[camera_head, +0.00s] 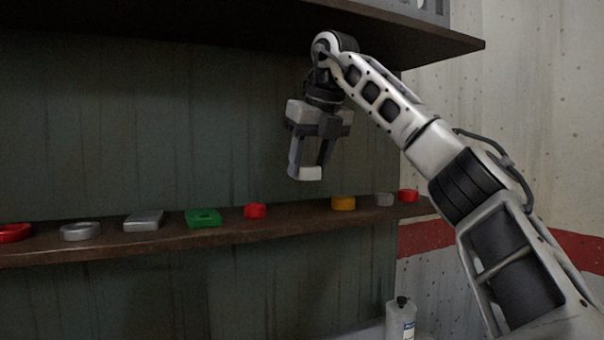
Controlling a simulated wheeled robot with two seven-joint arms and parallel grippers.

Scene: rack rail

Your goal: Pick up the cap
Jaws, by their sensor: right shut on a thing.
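My right gripper (309,168) hangs fingers-down above the lower shelf, in the middle of the head view. It is shut on a small white piece (308,174), which I take to be the cap; it is held clear above the shelf. The fingers partly cover it. My left gripper is not in view.
The lower shelf (300,222) carries a red ring, a grey ring, a grey block (144,220), a green block (203,217), a red piece (255,211), a yellow piece (343,203) and others. An upper shelf (250,25) overhangs. A bottle (400,320) stands below.

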